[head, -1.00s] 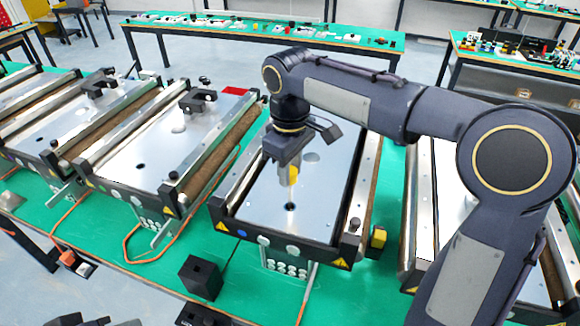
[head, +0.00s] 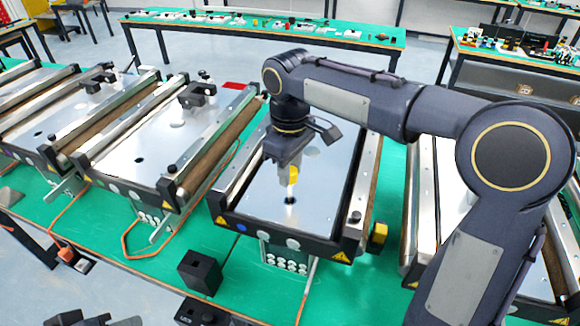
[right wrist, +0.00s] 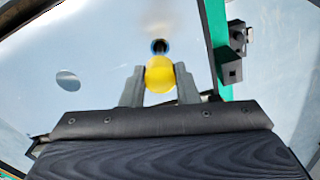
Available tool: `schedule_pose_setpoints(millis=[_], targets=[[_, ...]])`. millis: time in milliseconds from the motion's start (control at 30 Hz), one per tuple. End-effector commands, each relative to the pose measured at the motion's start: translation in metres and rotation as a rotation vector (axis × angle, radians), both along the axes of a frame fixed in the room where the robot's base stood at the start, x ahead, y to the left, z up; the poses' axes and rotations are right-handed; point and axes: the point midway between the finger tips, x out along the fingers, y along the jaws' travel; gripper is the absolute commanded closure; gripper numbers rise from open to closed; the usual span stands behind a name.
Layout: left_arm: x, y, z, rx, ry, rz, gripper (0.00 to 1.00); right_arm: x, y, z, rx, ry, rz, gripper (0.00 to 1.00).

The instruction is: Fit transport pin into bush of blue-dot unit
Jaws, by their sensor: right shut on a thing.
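The blue-dot unit (head: 262,205) is the mini conveyor in the middle, with a blue dot (head: 242,228) on its front face. My right gripper (head: 291,172) is above its pale plate, shut on the transport pin (head: 293,176) by its yellow head. In the right wrist view the yellow head (right wrist: 159,74) sits between the fingertips. The dark hole of the bush (head: 290,200) is just below the pin; it shows blue-rimmed in the right wrist view (right wrist: 159,46). The pin's lower end is at or just above the hole; I cannot tell if it has entered.
Similar conveyors stand at left (head: 150,150) and right. A black block with a hole (head: 200,272) stands on the green table in front. A yellow-and-black part (head: 378,236) is at the unit's right side. Orange cables run over the table.

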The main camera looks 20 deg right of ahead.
Motion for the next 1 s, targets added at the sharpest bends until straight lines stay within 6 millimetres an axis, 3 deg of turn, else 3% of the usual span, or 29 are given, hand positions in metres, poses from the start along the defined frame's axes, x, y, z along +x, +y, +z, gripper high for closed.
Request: schedule_pose_setpoints(millis=[1000], targets=[[0.000,0.000,-0.013,0.000,0.000,0.000,0.64,0.000,0.000,-0.021,0.001,-0.001,0.000,0.96]])
